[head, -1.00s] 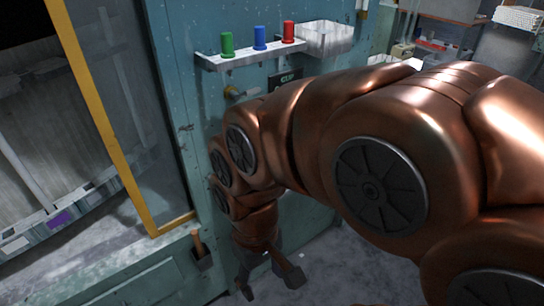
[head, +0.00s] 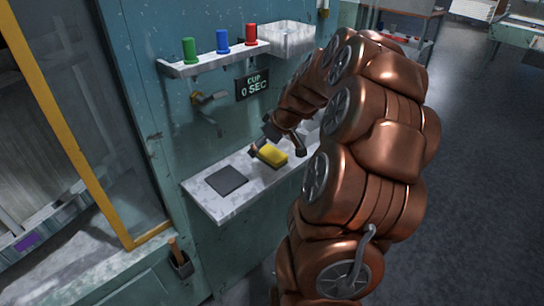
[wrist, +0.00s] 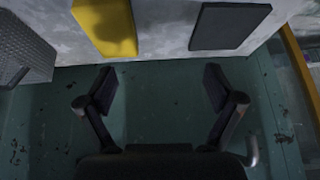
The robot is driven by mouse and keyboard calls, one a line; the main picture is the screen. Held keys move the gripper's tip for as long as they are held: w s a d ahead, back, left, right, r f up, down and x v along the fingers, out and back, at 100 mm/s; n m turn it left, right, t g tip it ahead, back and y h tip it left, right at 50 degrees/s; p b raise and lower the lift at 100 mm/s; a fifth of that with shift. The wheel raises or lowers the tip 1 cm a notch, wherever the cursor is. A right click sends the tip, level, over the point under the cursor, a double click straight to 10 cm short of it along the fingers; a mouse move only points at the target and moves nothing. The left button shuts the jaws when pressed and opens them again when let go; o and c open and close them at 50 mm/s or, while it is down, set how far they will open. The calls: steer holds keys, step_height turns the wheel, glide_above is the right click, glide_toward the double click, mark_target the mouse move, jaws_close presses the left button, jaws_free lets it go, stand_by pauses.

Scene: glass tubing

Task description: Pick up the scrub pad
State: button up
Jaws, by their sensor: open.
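The scrub pad (head: 271,155) is a yellow block with a dark layer, lying on the pale shelf in the head view. In the wrist view the yellow pad (wrist: 108,24) is at the top, left of centre. My gripper (head: 277,141) is close beside the pad in the head view, partly covered by my own arm. In the wrist view my gripper (wrist: 159,85) has its two fingers spread wide with nothing between them. The pad lies beyond the fingertips, apart from them.
A flat dark square (head: 226,180) lies on the shelf (head: 222,206) left of the pad.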

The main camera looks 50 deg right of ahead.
steer(key=h, duration=0.1)
glide_toward(272, 152)
steer(key=shift+w+d+f+t, duration=0.15)
steer(key=shift+w+f, duration=0.2)
steer(key=shift+f, duration=0.2)
steer(key=shift+w+d+f+t, duration=0.15)
steer(key=shift+w+f, duration=0.2)
steer(key=shift+f, duration=0.2)
steer(key=shift+w+f+p, duration=0.3)
steer(key=shift+f, duration=0.2)
steer(key=shift+s+a+f+p+x, duration=0.1)
steer(key=shift+p+x, duration=0.35)
steer(key=shift+x, duration=0.65)
steer(key=shift+s+a+f+p+x, duration=0.15)
steer(key=shift+p+x, duration=0.35)
steer(key=shift+x, duration=0.6)
steer(key=shift+s+a+p+x, duration=0.1)
steer(key=shift+p+x, duration=0.35)
steer(key=shift+x, duration=0.65)
steer(key=shift+c, duration=0.4)
steer(key=shift+r, duration=0.1)
steer(key=c, duration=1.3)
steer(key=shift+r, duration=0.1)
